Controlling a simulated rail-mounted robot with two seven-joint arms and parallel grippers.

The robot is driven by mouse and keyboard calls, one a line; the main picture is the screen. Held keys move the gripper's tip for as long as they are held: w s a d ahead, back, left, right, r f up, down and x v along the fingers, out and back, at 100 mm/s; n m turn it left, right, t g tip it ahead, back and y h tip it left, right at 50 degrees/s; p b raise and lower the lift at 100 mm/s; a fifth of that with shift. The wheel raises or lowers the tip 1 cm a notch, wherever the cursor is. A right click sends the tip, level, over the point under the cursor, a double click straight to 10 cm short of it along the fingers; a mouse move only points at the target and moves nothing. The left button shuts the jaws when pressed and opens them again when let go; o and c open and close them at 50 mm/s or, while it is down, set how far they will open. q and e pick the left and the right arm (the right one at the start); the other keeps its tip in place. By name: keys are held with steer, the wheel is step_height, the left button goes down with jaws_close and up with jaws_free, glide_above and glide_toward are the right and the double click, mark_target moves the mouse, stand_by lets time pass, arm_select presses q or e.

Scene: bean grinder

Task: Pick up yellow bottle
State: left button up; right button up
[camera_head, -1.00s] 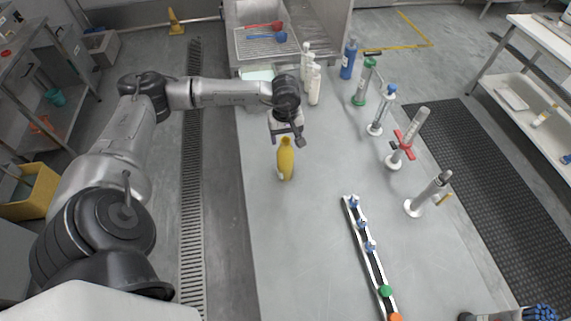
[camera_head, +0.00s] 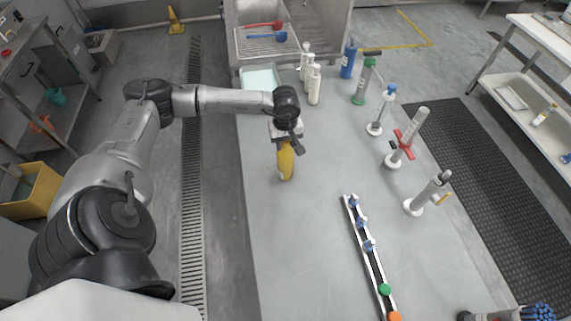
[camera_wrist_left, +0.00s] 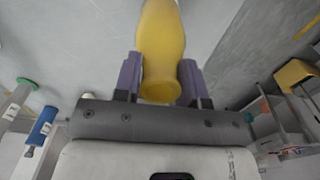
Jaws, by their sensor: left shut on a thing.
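The yellow bottle (camera_head: 286,162) stands upright on the grey metal table (camera_head: 290,240), near its left edge in the head view. My left gripper (camera_head: 285,143) is at the bottle's upper part, coming from behind it. In the left wrist view the yellow bottle (camera_wrist_left: 160,45) lies between the two purple fingers of my left gripper (camera_wrist_left: 158,80), which are shut on its neck end. The bottle's top is partly hidden by the gripper in the head view. My right gripper is not clearly seen.
White bottles (camera_head: 314,85) and a blue bottle (camera_head: 348,60) stand at the back. Several cylinders on bases, one with a red clamp (camera_head: 404,145), line the right side. A narrow rack (camera_head: 363,235) with coloured knobs lies in front. The table's front left is clear.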

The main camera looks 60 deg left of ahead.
arm_select(q)
jaws_close()
steer(key=shift+r, duration=0.1)
